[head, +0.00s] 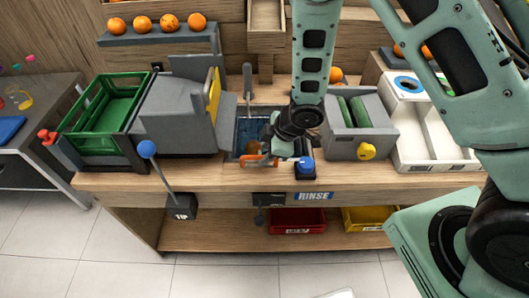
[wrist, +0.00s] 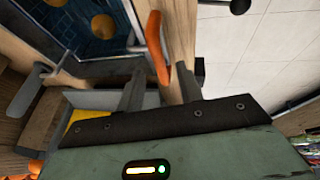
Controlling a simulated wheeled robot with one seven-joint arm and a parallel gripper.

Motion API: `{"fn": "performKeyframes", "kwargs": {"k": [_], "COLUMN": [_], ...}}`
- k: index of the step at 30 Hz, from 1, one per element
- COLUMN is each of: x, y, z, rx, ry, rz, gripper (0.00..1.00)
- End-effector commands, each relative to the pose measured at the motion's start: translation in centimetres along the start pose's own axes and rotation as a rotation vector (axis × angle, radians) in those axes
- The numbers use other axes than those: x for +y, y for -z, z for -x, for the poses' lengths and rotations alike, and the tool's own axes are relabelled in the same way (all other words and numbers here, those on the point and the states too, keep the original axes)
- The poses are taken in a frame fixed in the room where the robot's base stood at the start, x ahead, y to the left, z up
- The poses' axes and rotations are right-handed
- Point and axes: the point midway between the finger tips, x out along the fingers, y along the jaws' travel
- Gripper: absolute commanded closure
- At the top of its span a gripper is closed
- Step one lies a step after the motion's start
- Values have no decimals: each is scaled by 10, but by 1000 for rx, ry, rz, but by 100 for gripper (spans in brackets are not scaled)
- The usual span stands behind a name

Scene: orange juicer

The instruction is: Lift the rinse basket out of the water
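The rinse basin (head: 238,128) holds blue water and is set into the counter. In the wrist view, a blue gridded area with oranges (wrist: 103,27) in it shows at the upper left; I cannot clearly tell the basket's mesh from the basin. An orange handle (head: 255,162) lies at the basin's front edge. It also shows in the wrist view (wrist: 156,45), its near end lying in the gap between my two fingers. My gripper (wrist: 160,85) is open, with space on both sides of the handle. In the head view, my arm hides the fingertips and part of the basin.
A grey press with a yellow plate (head: 213,95) stands left of the basin, beyond it a green crate (head: 108,110). A grey box with a yellow knob (head: 367,151) stands to the right. A blue ball (head: 305,165) sits close right of the handle. Red (head: 298,221) and yellow bins stand below.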

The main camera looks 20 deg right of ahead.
Motion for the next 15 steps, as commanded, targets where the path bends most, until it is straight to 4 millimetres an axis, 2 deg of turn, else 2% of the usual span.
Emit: {"fn": "performKeyframes", "kwargs": {"k": [6,15], "x": [0,0], "y": [0,0], "z": [-18,-21], "rx": [-1,0], "ry": [0,-1], "rz": [0,-1], "gripper": [64,64]}}
